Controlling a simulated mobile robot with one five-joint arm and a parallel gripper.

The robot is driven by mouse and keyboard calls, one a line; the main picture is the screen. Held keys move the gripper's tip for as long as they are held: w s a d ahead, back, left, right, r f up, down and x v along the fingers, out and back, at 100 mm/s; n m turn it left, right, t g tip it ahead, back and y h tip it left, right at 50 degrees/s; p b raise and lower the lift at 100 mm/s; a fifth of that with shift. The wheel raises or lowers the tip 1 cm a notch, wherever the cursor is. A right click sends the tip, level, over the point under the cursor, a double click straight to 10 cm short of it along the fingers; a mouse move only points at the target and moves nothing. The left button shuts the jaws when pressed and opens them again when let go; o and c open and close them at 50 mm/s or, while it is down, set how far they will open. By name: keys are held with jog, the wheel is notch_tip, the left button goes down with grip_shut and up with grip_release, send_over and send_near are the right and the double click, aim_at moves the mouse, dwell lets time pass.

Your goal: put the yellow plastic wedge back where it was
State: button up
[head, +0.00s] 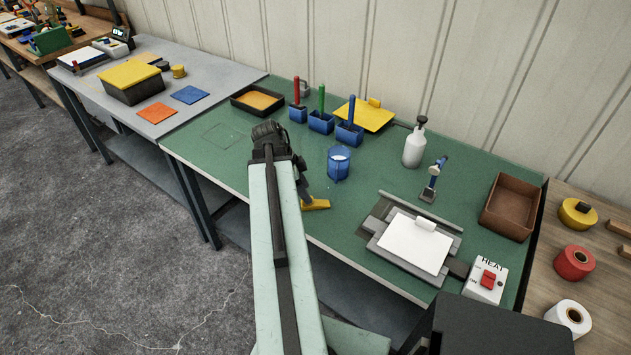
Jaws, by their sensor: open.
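The yellow plastic wedge (318,205) lies near the front edge of the green work table (190,150). My arm reaches over the table from below, and my gripper (305,193) points down right beside the wedge's left end. The jaws are open, but the fingers are small and partly hidden by my arm. I cannot tell whether they touch the wedge. A faint rectangular outline (222,136) is marked on the bare left part of the green table.
Blue holders with red, green and blue handles (321,122) stand farther back. A press with a white sheet (413,243) lies to the right, near a white bottle (414,147) and brown tray (511,206).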

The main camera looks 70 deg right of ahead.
jog(key=p+v, duration=0.4)
jog(key=v, duration=0.2)
jog(key=shift+r, duration=0.25)
jog(key=shift+w+a, duration=0.1)
